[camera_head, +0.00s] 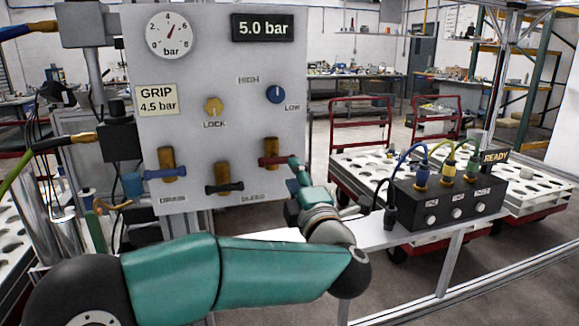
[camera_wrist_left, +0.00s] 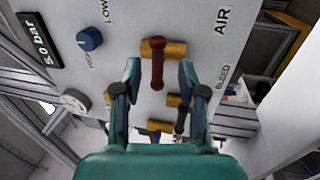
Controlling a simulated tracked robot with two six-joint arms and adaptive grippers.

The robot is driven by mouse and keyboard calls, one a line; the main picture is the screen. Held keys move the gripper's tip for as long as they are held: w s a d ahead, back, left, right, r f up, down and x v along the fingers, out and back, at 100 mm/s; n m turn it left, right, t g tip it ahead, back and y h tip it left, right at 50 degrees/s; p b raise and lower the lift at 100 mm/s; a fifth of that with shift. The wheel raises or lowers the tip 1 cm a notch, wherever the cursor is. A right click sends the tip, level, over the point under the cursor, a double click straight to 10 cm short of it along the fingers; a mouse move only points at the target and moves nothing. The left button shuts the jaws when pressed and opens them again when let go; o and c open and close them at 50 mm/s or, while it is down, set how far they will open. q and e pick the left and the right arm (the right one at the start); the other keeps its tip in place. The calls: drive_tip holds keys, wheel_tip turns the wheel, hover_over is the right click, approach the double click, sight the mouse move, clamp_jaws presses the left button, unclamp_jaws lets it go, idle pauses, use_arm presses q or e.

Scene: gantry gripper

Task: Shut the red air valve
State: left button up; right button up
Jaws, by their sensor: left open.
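The red air valve handle (camera_head: 274,161) sits on a brass body at the lower right of the grey panel. Its lever lies level, crosswise to the upright body. In the left wrist view the red handle (camera_wrist_left: 157,70) points down the picture, across the brass body, near an "AIR" label. My left gripper (camera_head: 297,170) is at the panel's right side, by the handle's free end. In the wrist view its open fingers (camera_wrist_left: 159,72) stand on either side of the handle with a gap at each side. Whether they touch it is not clear. My right gripper is not in view.
A black-handled valve (camera_head: 224,188) and a blue-handled valve (camera_head: 165,173) are left of the red one. The panel also carries a gauge (camera_head: 169,35), a yellow lock knob (camera_head: 213,106) and a blue knob (camera_head: 276,93). A black connector box (camera_head: 447,201) stands at right.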

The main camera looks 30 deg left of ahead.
use_arm(q)
drive_tip(key=v, duration=0.6)
idle(0.3)
